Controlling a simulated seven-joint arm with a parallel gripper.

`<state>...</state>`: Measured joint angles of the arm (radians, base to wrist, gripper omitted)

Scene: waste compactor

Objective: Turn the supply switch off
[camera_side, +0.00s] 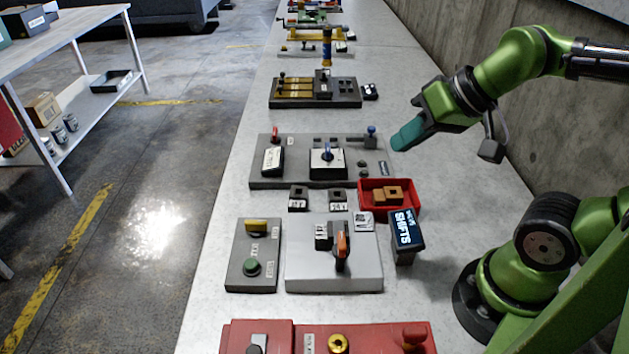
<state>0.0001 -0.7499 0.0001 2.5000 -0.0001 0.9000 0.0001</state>
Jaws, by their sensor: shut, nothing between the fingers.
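My gripper (406,134) is shut and empty, its teal fingertips in the air at the right side of the bench, right of the dark grey panel (300,177). That panel carries a red lever (275,134), a rotary switch with a blue handle (327,153) on a white plate, and a blue-knobbed lever (371,133). Nearer the camera, a light grey panel (310,272) carries an orange handle (342,247), which stands roughly upright. Labels are too small to read, so I cannot tell which control is the supply switch. My gripper touches none of them.
A red tray (412,208) with orange-brown blocks and a dark "SHIFTS" sign (405,238) stand right of the panels. A small panel (240,270) has a yellow knob and a green button. A red unit (377,338) is at the front. A concrete wall (540,100) borders the right.

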